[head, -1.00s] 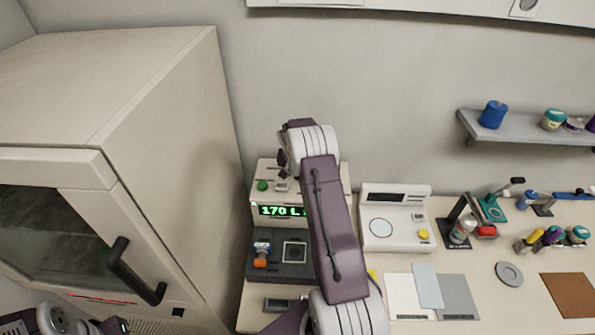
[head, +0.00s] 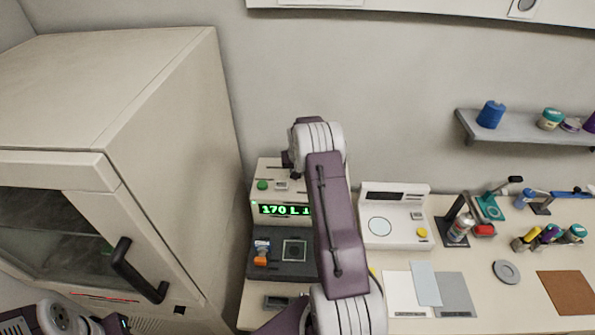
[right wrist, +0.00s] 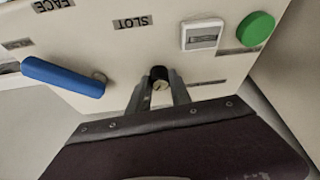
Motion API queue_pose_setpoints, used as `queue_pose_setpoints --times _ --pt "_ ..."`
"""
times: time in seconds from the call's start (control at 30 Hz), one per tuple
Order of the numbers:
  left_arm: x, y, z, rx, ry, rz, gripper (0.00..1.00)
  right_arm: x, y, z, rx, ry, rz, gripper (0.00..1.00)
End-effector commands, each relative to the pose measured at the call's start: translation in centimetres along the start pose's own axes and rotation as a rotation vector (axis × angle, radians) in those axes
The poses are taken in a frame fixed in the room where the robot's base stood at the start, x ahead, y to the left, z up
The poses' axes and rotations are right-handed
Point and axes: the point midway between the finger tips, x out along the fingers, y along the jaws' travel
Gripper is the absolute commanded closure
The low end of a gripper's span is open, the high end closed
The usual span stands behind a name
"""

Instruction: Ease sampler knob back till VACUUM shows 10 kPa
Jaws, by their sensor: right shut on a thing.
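The sampler (head: 262,186) stands behind the deck with a green button (head: 262,185) and a lit green display (head: 285,210). The display shows "170 L 1", with its right end hidden behind my right arm. No vacuum reading can be made out. In the right wrist view, a small black knob (right wrist: 159,73) sits on the cream panel (right wrist: 115,55). My right gripper (right wrist: 160,88) is shut on this knob, a finger on each side. In the head view my arm hides the gripper and the knob. Only links of my left arm show at bottom left.
A blue lever (right wrist: 62,77) and a white switch (right wrist: 202,35) flank the knob on the panel. A large cabinet (head: 150,110) stands left. A white instrument (head: 395,238) stands right of my arm. A shelf (head: 530,133) is on the wall.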

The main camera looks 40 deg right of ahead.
Motion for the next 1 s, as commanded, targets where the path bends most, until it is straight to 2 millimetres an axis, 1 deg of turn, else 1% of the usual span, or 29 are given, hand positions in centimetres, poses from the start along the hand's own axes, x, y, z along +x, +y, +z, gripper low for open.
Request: queue_pose_setpoints --times 0.07,0.1,0.17,0.2,0.47,0.57,0.67,0.9,1.0 --pt "0.0 0.0 0.0 0.000 0.000 0.000 1.00 0.0 0.0 -0.1 -0.001 0.002 0.000 1.00" --pt "0.0 0.0 0.0 0.000 0.000 0.000 1.00 0.0 0.0 -0.1 0.000 0.003 0.000 0.72" --pt "0.0 0.0 0.0 0.000 0.000 0.000 1.00 0.0 0.0 -0.1 0.000 0.002 0.000 0.56" --pt "0.0 0.0 0.0 0.000 0.000 0.000 1.00 0.0 0.0 -0.1 0.000 0.002 0.000 0.53" --pt "0.0 0.0 0.0 0.000 0.000 0.000 1.00 0.0 0.0 0.0 0.001 0.001 0.000 0.53" --pt "0.3 0.0 0.0 0.000 0.000 0.000 1.00 -0.5 0.0 -0.1 0.001 0.003 0.000 0.53" --pt "1.0 0.0 0.1 0.000 0.000 0.000 1.00 -1.7 0.0 -0.1 0.001 0.005 0.000 0.53" --pt "2.6 -0.1 0.3 0.000 0.000 0.000 1.00 -6.2 0.0 -0.1 0.000 0.006 0.000 0.53" --pt "2.9 -0.1 0.3 0.000 0.000 0.000 1.00 -7.7 0.0 -0.1 0.000 0.005 0.000 0.53"
